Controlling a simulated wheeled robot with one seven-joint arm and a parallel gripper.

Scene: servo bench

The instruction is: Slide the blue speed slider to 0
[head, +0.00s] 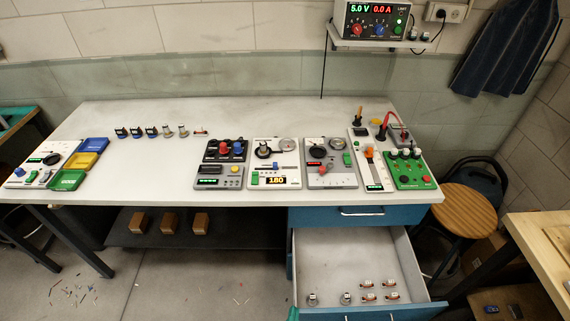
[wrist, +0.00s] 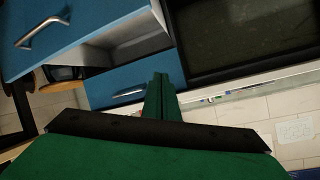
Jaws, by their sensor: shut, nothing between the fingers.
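A white panel (head: 259,184) with a lit orange 180 display (head: 276,180) lies on the bench, right of the middle. A small blue slider knob (head: 276,166) seems to sit on the track above that display; it is too small to read its scale position. My gripper (wrist: 161,78) shows in the wrist view as green fingers closed together with nothing between them. It is away from the panel, pointing toward blue drawer fronts. The slider does not show in the wrist view. In the head view my gripper cannot be made out clearly.
Other control panels (head: 330,176) stand beside the white one, with a green board (head: 411,176) at the right. An open drawer (head: 330,265) with several small parts juts out below the bench. The bench top (head: 140,170) left of the panels is largely clear. A stool (head: 463,212) stands right.

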